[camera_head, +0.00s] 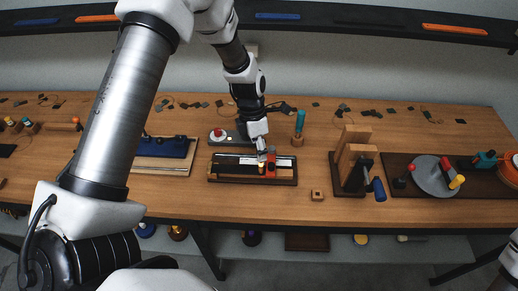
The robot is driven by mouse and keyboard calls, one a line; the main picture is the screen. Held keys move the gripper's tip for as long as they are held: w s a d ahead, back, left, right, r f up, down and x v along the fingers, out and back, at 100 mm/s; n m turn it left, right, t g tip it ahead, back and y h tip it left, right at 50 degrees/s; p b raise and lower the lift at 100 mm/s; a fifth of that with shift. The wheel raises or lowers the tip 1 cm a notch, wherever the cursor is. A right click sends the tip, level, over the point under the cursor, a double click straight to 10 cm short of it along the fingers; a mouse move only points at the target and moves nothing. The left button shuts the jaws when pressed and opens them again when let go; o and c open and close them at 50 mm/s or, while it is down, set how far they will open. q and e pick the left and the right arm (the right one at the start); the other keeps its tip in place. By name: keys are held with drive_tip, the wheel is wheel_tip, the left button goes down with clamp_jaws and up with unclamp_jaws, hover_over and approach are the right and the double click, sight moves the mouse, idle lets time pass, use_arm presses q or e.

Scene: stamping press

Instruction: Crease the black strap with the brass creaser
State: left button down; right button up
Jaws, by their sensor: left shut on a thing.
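My left gripper (262,153) reaches down over a dark tray (225,181) in the middle of the bench. It is shut on a small tool with a yellow, brass-like end (261,168), which looks like the brass creaser; its handle is mostly hidden by the fingers. The tool's lower end is at the tray, but I cannot tell whether it touches anything. A dark strip, probably the black strap (234,168), lies along the tray beside a pale strip (234,158). A red upright piece (271,165) stands just right of the tool. My right gripper is out of view.
A grey disc (434,176) with knobs is farther right. A blue fixture (163,147) is left. A teal-handled tool (299,122) stands behind. Bare bench lies around a small wooden block (318,195).

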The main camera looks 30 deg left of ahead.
use_arm(q)
drive_tip(key=shift+f, duration=0.25)
drive_tip(key=shift+p, duration=0.4)
idle(0.6)
drive_tip(key=shift+s, duration=0.1)
drive_tip(key=shift+s+a+p, duration=0.15)
drive_tip(key=shift+s+a, duration=0.2)
drive_tip(key=shift+a, duration=0.3)
drive_tip(key=shift+s+a+p, duration=0.15)
drive_tip(key=shift+s+a, duration=0.15)
drive_tip(key=shift+a, duration=0.3)
drive_tip(key=shift+a, duration=0.1)
drive_tip(key=shift+s+a, duration=0.35)
drive_tip(key=shift+a, duration=0.25)
drive_tip(key=shift+s+a, duration=0.3)
drive_tip(key=shift+a, duration=0.25)
drive_tip(key=shift+s+a, duration=0.35)
drive_tip(key=shift+a, duration=0.3)
drive_tip(key=shift+s+a, duration=0.35)
drive_tip(key=shift+a, duration=0.25)
